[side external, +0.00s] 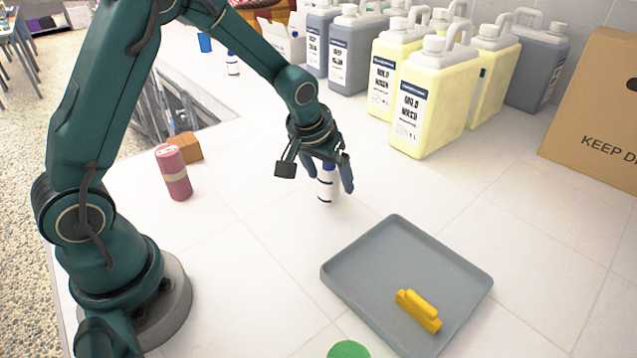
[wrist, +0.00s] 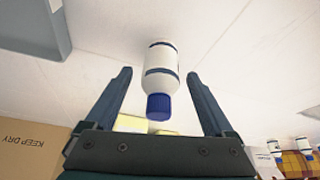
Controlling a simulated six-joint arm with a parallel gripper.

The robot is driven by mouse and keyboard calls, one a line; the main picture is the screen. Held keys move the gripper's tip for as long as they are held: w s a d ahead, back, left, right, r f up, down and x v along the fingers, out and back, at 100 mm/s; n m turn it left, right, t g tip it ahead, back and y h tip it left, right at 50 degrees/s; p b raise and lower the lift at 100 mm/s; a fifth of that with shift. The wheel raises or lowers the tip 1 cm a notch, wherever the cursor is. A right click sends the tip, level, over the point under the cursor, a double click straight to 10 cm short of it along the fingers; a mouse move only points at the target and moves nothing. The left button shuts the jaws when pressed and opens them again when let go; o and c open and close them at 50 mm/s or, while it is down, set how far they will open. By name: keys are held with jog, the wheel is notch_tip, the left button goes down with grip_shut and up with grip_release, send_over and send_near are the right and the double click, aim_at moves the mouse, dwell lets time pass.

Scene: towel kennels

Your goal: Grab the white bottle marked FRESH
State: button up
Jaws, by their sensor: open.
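A white bottle with a blue cap and dark bands (side external: 327,192) stands upright on the white tiled counter, left of the grey tray. Its label cannot be read here. In the wrist view the same bottle (wrist: 161,70) lies between the fingers, cap toward my palm. My gripper (side external: 328,179) is open, pointing down over the bottle, with a finger on each side of its upper part. The wrist view shows a gap between the bottle and each finger of my gripper (wrist: 158,75). Another white bottle with a blue cap (side external: 232,63) stands far back left.
The grey tray (side external: 375,232) holds a yellow object (side external: 419,310). A pink roll (side external: 174,172) and brown block (side external: 186,147) stand left. Large yellow jugs (side external: 436,95), grey jugs (side external: 351,52) and a cardboard box (side external: 592,110) line the back. Counter around the bottle is clear.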

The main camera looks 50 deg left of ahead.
grip_shut()
jog(key=shift+r, duration=0.1)
dwell(0.3)
